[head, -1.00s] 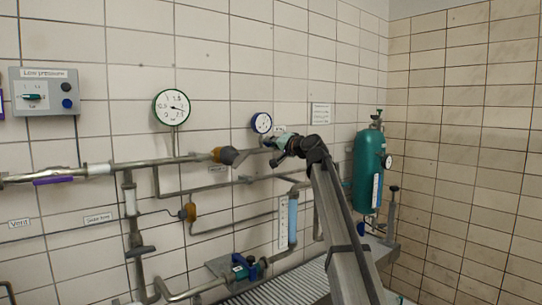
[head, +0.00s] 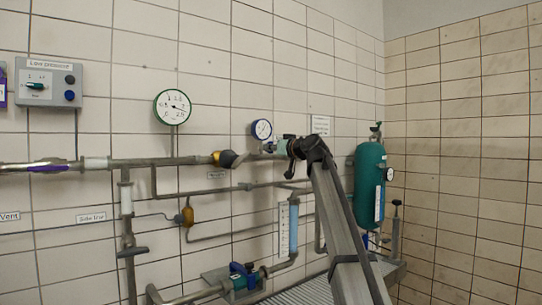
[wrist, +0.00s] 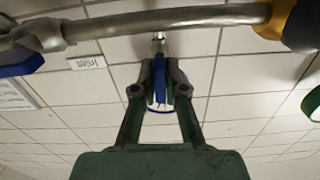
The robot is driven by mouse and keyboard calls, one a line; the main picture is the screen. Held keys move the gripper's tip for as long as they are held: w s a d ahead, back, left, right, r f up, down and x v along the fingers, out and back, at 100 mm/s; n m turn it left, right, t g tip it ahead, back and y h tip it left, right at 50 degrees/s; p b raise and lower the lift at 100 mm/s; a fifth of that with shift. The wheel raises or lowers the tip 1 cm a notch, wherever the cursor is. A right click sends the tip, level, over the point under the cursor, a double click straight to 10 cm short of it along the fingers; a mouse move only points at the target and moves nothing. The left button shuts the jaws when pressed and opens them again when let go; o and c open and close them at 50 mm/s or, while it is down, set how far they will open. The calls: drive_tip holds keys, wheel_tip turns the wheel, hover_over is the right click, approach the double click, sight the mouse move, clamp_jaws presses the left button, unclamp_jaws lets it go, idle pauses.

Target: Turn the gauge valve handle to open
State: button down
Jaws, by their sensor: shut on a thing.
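My gripper (wrist: 161,82) is in the middle of the wrist view, its two dark fingers closed on a narrow blue handle (wrist: 160,84), the gauge valve handle. A metal stem runs from the handle to the pipe above it in this view. A blue-rimmed gauge lies behind the fingers, mostly hidden by them. In the head view, the small blue-rimmed gauge (head: 261,129) is on the wall, just left of and above my gripper (head: 277,147). The handle is largely hidden there by the gripper, so its angle is hard to tell.
A grey pipe (wrist: 165,22) crosses close by in the wrist view, with a yellow-and-dark fitting (wrist: 287,20) at the right. In the head view, a larger green-rimmed gauge (head: 173,106) is at the left and a green cylinder (head: 369,185) stands at the right.

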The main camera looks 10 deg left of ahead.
drive_tip(key=shift+n+b, duration=0.3)
drive_tip(key=shift+n, duration=0.3)
drive_tip(key=c, duration=1.2)
unclamp_jaws()
drive_tip(key=v, duration=1.2)
drive_tip(key=shift+r, duration=0.1)
drive_tip(key=shift+a, duration=0.1)
